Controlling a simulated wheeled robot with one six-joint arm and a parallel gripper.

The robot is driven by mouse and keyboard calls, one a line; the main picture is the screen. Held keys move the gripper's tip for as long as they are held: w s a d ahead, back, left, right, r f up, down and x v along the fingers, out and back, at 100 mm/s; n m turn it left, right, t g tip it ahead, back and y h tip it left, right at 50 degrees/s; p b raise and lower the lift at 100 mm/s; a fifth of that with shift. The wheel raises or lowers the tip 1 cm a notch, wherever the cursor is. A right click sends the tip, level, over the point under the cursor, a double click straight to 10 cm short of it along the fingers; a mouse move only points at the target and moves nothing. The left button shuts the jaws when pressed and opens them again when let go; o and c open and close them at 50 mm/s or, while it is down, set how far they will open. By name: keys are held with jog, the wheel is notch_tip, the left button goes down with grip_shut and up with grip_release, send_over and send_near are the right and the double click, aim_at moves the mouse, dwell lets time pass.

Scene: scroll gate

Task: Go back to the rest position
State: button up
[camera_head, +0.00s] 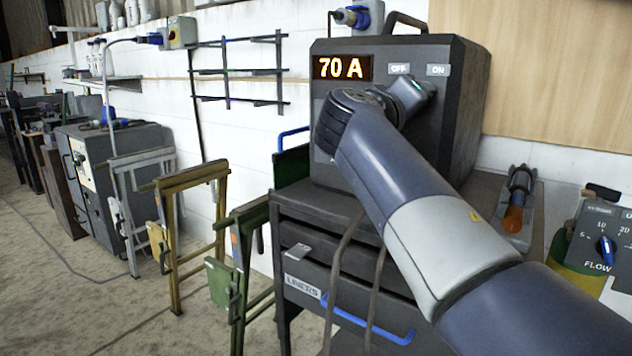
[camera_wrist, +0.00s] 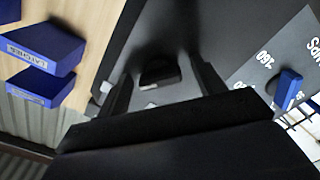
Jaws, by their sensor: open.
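My gripper (camera_head: 422,90) is in front of the dark power unit (camera_head: 455,120), just below its "ON" label (camera_head: 438,70). My arm reaches up to it from the lower right and hides part of the unit's front. In the wrist view, the two dark fingers of my gripper (camera_wrist: 160,88) are spread apart. A small dark knob-like part (camera_wrist: 158,72) shows between them; I cannot tell whether a finger touches it. The lit display (camera_head: 342,68) reads 70 A. The "OFF" label (camera_head: 399,68) is left of "ON".
A panel with a blue "FLOW" knob (camera_head: 605,250) is at the right. Folding metal frames (camera_head: 185,225) stand at the left. Concrete floor (camera_head: 50,290) is open at lower left.

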jog(key=shift+s+a, duration=0.1)
dwell(0.3)
jog(key=v, duration=1.1)
jog(key=w+d+n+p, duration=0.6)
jog(key=n+p, duration=0.9)
jog(key=p, duration=0.8)
jog(key=w, duration=0.3)
jog(key=shift+d+r+n+p, duration=0.3)
jog(key=shift+r+n+p, duration=0.1)
jog(key=shift+v, duration=0.95)
jog(key=shift+d+f, duration=0.1)
